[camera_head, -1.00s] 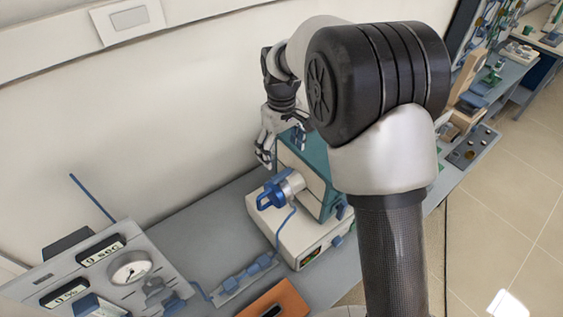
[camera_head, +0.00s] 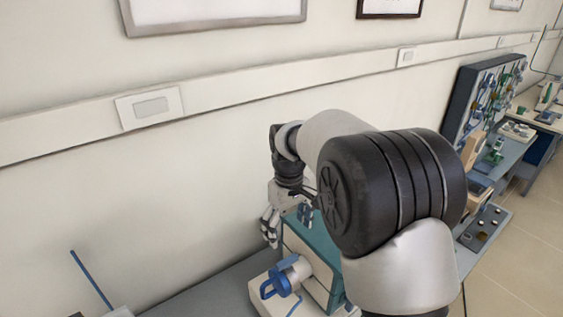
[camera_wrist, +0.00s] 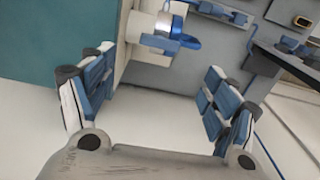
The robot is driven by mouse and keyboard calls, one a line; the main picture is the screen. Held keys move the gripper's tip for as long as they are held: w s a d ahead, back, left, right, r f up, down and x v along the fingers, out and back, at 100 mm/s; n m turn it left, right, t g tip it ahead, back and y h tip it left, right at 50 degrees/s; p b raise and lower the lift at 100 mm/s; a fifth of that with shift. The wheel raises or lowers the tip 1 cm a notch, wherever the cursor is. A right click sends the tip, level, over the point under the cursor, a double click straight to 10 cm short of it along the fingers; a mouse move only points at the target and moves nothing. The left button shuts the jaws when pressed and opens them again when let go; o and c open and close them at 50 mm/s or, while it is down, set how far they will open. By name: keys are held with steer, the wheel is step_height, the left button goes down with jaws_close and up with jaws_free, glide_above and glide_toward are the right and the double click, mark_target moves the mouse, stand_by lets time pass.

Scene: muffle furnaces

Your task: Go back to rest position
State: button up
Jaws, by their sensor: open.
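My gripper (camera_head: 285,224) is open and empty in the head view. Its fingers point down, just above and to the left of the teal muffle furnace (camera_head: 316,240). A silver cylinder with a blue handle (camera_head: 276,284) sticks out of the furnace's front. In the wrist view my gripper (camera_wrist: 155,100) has its two blue-padded fingers spread wide with nothing between them. The furnace's teal surface (camera_wrist: 50,35) is at upper left there, and the blue-handled cylinder (camera_wrist: 165,38) shows past the fingers at top centre. My arm hides much of the furnace in the head view.
The wall with a socket plate (camera_head: 150,106) and picture frames stands close behind my gripper. A grey bench (camera_head: 215,292) runs below. A dark tool board (camera_head: 485,95) and more benches stand at right, beside open tiled floor (camera_head: 520,250).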

steer(key=s+d+r+m+t+b, duration=0.1)
steer(key=s+d+r+m+b, duration=0.15)
steer(key=s, duration=0.35)
steer(key=s+d+r+m+t+b, duration=0.1)
steer(key=s+d+r+b, duration=0.25)
steer(key=s, duration=0.35)
steer(key=s+d+f+m+t+b, duration=0.1)
steer(key=s+d+f+b, duration=0.1)
steer(key=s, duration=0.7)
steer(key=s+d+f+m+t+b, duration=0.1)
steer(key=s+d+f+m+b, duration=0.1)
steer(key=s+f, duration=0.3)
steer(key=s+b, duration=0.1)
steer(key=s, duration=0.2)
steer(key=shift+s+d+t, duration=0.3)
steer(key=shift+s+d, duration=0.05)
steer(key=shift+d, duration=0.05)
steer(key=shift+f+m, duration=0.1)
steer(key=shift+m, duration=0.15)
steer(key=shift+c, duration=0.2)
